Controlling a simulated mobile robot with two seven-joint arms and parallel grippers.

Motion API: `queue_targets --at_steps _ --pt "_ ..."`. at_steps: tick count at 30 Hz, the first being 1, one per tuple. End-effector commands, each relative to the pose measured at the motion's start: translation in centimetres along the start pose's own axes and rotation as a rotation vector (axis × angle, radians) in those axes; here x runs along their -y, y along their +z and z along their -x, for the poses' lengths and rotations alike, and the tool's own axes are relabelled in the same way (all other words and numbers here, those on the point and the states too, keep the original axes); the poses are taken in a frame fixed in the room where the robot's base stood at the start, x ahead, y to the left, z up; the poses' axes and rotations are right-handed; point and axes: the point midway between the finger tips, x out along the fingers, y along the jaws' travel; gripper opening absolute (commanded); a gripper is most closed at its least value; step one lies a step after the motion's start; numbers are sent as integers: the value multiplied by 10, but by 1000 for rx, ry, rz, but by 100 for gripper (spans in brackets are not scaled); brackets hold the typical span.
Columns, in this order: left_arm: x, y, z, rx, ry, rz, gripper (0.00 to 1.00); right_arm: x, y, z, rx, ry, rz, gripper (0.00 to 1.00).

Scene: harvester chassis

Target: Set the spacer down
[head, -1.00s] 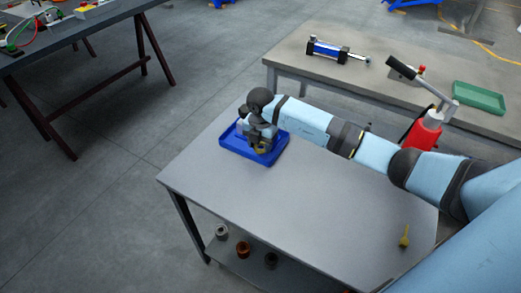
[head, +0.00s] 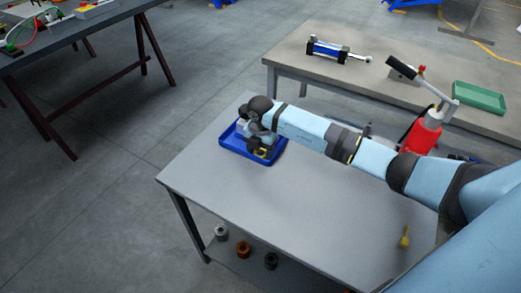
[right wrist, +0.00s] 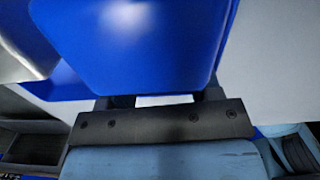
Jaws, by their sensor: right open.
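The blue tray (head: 233,147) sits on the far left part of the grey bench. My right gripper (head: 261,148) is over the tray, pointing down, with its jaws open. A small brass-coloured piece (head: 263,154), which looks like the spacer, shows low at the jaws, inside the tray outline. I cannot tell whether it touches the tray floor. In the right wrist view, the blue tray (right wrist: 140,45) fills much of the picture, and the spacer cannot be made out. My left gripper is not in view.
The grey bench top (head: 300,200) is mostly clear, with a yellow item (head: 404,238) near its right edge. Several rings (head: 243,249) stand on the shelf below.

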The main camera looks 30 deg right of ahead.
Motion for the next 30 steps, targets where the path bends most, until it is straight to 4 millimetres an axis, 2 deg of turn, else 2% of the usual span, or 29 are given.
queue_targets --at_steps 15,21,30 --pt "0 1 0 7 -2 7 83 0 1 99 3 2 0 58" --pt "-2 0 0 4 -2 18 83 0 0 116 1 1 1 58" --pt "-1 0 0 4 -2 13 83 0 0 118 1 0 0 58"
